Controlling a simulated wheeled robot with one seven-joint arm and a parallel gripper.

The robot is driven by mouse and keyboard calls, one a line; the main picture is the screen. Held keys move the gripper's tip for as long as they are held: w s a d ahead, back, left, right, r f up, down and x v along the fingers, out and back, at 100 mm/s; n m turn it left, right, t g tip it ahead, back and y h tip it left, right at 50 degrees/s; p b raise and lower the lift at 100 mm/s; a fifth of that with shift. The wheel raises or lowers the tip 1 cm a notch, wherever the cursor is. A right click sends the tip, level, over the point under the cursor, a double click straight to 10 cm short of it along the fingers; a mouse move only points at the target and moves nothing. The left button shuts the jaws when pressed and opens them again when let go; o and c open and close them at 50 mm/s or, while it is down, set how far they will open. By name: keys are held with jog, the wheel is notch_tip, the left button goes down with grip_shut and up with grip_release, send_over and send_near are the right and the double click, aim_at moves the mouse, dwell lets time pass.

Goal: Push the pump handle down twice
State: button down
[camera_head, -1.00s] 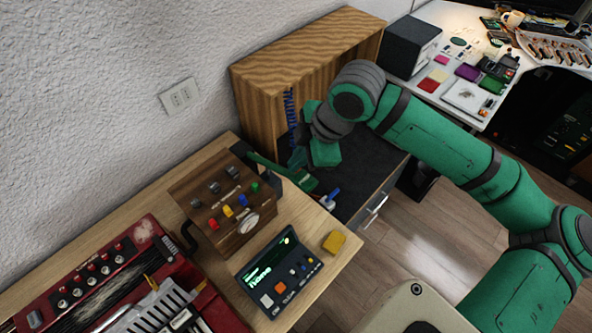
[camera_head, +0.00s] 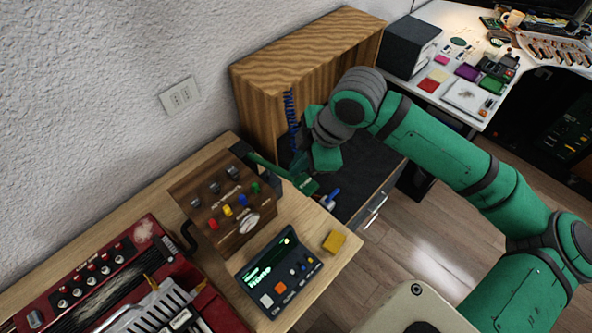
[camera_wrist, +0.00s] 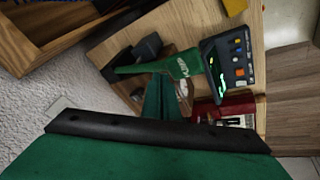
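The pump handle (camera_head: 275,172) appears to be a long green lever with pale lettering on its wide end. It reaches from a dark block behind the wooden control box to the right. It also shows in the wrist view (camera_wrist: 150,69), lying across the picture. My gripper (camera_head: 301,166) is above the handle's lettered end in the head view. In the wrist view my two green fingers (camera_wrist: 163,80) lie side by side with nothing seen between them, their tips at the handle. I cannot tell whether they touch it.
A wooden control box (camera_head: 225,205) with coloured knobs stands on the wooden table. A dark display device (camera_head: 280,272), a yellow block (camera_head: 334,242) and a red keyboard instrument (camera_head: 130,270) are close by. A tall wooden cabinet (camera_head: 300,60) stands behind my gripper.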

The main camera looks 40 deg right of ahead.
aim_at(304, 179)
jog(key=shift+s+f, duration=0.35)
jog(key=shift+f, duration=0.35)
jog(key=shift+s+f, duration=0.3)
jog(key=shift+f, duration=0.4)
jog(key=shift+s+f, duration=0.35)
jog(key=shift+f, duration=0.35)
dwell(2.6)
jog(key=shift+d, duration=0.1)
jog(key=shift+w+r, duration=0.5)
jog(key=shift+r, duration=0.4)
jog(key=shift+w+r, duration=0.5)
jog(key=shift+r, duration=0.35)
jog(key=shift+w+r, duration=0.35)
jog(key=shift+r, duration=0.4)
jog(key=shift+w+r, duration=0.3)
jog(key=shift+r, duration=0.4)
jog(key=shift+w+a+r, duration=0.1)
jog(key=shift+w+r, duration=0.25)
jog(key=shift+r, duration=0.4)
jog(key=shift+w+a+r, duration=0.1)
jog(key=shift+w+r, duration=0.2)
jog(key=shift+r, duration=0.45)
jog(key=shift+w+r, duration=0.35)
jog(key=shift+r, duration=0.4)
